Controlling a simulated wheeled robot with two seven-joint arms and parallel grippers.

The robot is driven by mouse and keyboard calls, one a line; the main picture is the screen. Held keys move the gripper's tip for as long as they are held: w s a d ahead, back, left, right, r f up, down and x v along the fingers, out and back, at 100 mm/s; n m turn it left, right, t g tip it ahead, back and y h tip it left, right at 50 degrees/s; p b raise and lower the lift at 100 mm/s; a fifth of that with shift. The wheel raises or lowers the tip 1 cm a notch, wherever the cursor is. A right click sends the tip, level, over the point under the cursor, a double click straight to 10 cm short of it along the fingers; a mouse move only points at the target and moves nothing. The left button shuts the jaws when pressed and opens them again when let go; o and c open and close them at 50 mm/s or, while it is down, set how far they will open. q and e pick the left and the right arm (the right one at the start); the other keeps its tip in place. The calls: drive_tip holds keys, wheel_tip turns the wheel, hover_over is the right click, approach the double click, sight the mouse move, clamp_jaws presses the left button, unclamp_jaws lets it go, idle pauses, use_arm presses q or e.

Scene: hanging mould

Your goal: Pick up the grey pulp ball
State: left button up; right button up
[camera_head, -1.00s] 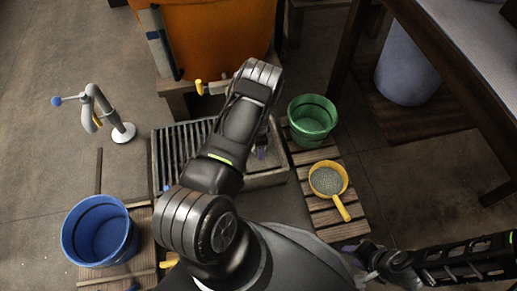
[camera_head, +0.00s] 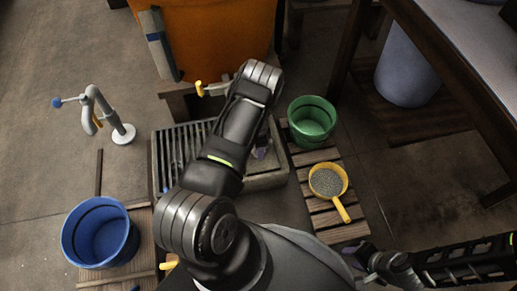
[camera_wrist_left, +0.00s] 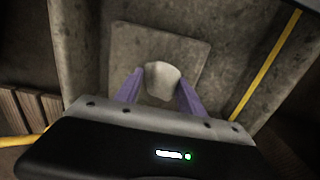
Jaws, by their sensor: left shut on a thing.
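The grey pulp ball (camera_wrist_left: 162,80) is a pale grey, slightly lumpy piece in the left wrist view. My left gripper (camera_wrist_left: 160,88) is shut on it, with a purple finger at each side. Behind the ball is a square grey slab on the floor of the stone basin; I cannot tell whether the ball touches it. In the head view my left arm covers the ball, and only a bit of purple finger shows by the basin (camera_head: 265,182). My right gripper (camera_head: 358,263) is at the lower right, its two fingertips apart, with nothing visible between them.
A slatted grate covers the basin's left part. A green bucket (camera_head: 312,116) and a yellow ladle (camera_head: 327,181) with grey contents stand on slats to the right. A blue bucket (camera_head: 100,232) is at lower left, a tap (camera_head: 122,134) above it, an orange vat (camera_head: 222,40) behind.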

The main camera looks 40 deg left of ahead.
use_arm(q)
wheel_tip(320, 180, up, 10)
drive_tip(key=p, duration=0.3)
drive_tip(key=shift+f, duration=0.1)
idle(0.5)
